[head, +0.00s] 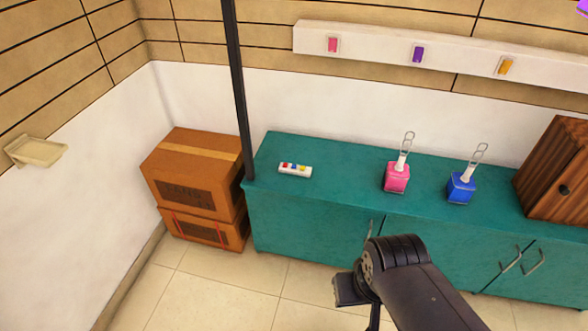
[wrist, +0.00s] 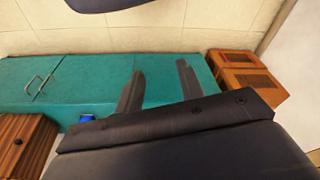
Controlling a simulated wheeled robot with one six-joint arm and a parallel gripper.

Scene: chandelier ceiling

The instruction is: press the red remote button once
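A small white remote (head: 295,173) lies on the left part of the teal cabinet top (head: 330,160) in the head view. Its red button (head: 285,165) is at the left end, with a blue and a yellow one to its right. In the wrist view my gripper (wrist: 158,68) has its two fingers spread apart with nothing between them. The remote cannot be made out in the wrist view. In the head view my arm reaches up from the bottom right, in front of the cabinet, apart from the remote.
A dark vertical pole (head: 240,90) stands at the cabinet's left end, beside stacked cardboard boxes (head: 190,180). A wooden box (head: 560,175) is farther right. Floor in front is clear.

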